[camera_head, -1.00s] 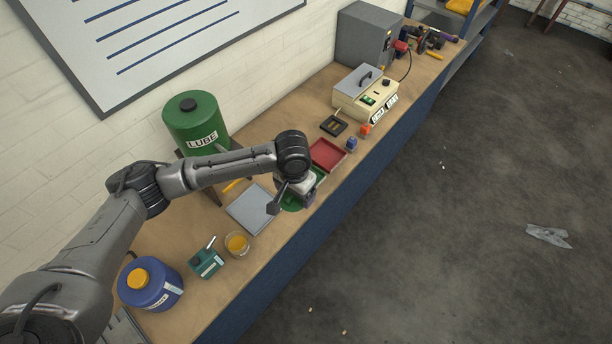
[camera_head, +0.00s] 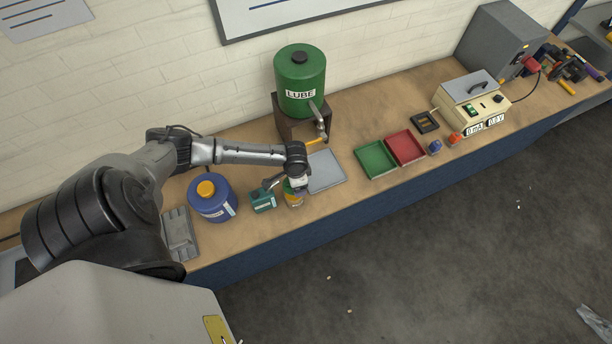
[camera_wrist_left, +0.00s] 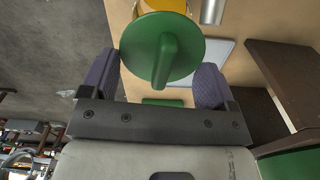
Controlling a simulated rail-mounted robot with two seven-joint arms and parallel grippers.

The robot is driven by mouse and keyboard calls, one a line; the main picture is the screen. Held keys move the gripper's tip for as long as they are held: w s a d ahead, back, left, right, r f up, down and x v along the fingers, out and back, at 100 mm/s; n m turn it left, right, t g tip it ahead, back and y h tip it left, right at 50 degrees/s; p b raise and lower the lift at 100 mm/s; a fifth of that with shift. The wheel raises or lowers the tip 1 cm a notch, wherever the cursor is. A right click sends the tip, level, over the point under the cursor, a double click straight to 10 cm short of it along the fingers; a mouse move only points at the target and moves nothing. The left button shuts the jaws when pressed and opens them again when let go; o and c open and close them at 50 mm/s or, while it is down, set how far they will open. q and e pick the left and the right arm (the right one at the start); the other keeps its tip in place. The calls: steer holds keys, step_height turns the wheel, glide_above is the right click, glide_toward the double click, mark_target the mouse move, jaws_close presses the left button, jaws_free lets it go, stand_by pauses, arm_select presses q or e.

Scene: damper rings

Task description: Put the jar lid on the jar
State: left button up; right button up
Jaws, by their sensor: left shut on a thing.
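The jar lid (camera_wrist_left: 178,48) is a green disc with a raised bar handle. My left gripper (camera_wrist_left: 155,75) is shut on it, with a purple pad at each side. In the head view my left gripper (camera_head: 294,184) is above the jar (camera_head: 294,203), a small clear jar with amber contents. In the wrist view the jar (camera_wrist_left: 165,5) shows past the lid's upper edge, partly hidden by the lid. I cannot tell whether the lid touches the jar. My right gripper is not in view.
A teal block-like device (camera_head: 262,201) and a blue container (camera_head: 211,198) stand left of the jar. A grey tray (camera_head: 326,170) lies to its right, then a green tray (camera_head: 375,160) and a red tray (camera_head: 405,147). The green LUBE tank (camera_head: 300,78) stands behind on its stand.

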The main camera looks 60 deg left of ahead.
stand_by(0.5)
arm_select(q)
steer(key=shift+s+r+p, duration=0.1)
steer(key=shift+p, duration=0.35)
steer(key=shift+f+b, duration=1.35)
steer(key=shift+f, duration=1.05)
steer(key=shift+f, duration=0.25)
steer(key=shift+f+b, duration=0.3)
steer(key=shift+f, duration=0.15)
steer(key=o, duration=0.8)
step_height(320, 180, up, 12)
steer(key=shift+r+b, duration=0.25)
steer(key=shift+b, duration=0.05)
steer(key=shift+r, duration=0.7)
